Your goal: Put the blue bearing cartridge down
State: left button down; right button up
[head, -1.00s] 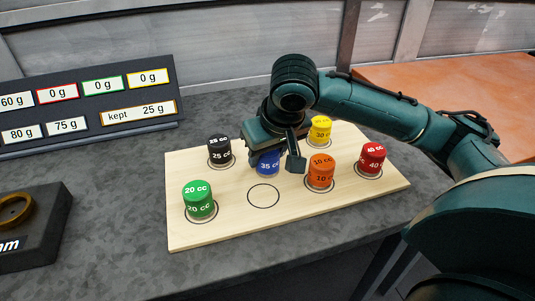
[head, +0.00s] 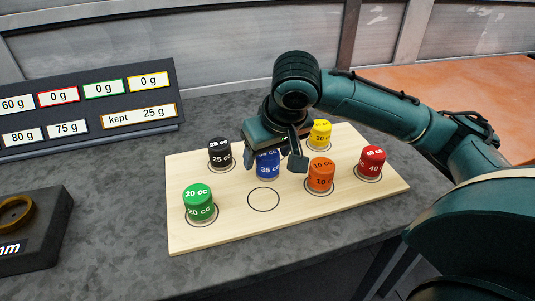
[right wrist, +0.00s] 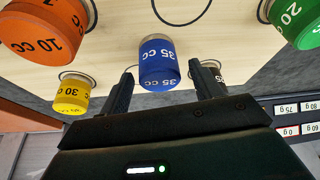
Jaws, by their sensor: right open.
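The blue bearing cartridge (head: 268,166), marked 35 cc, stands upright on the light wooden board (head: 235,232), in its back row between the black and yellow ones. It also shows in the right wrist view (right wrist: 158,64). My right gripper (head: 273,160) is open, with one finger on each side of the blue cartridge. In the right wrist view there are gaps between both fingers and the cartridge. Whether a ring lies under the blue cartridge is hard to see. My left gripper is not in view.
Black (head: 220,153), yellow (head: 320,133), green (head: 199,201), orange (head: 320,173) and red (head: 372,160) cartridges stand on the board. One front ring (head: 263,199) is empty. A weight display (head: 90,105) and a dark block with a brass ring (head: 15,215) are at left.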

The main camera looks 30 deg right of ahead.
jog(key=p+v, duration=0.2)
jog(key=v, duration=0.9)
jog(key=shift+p, duration=0.35)
jog(key=shift+f, duration=0.1)
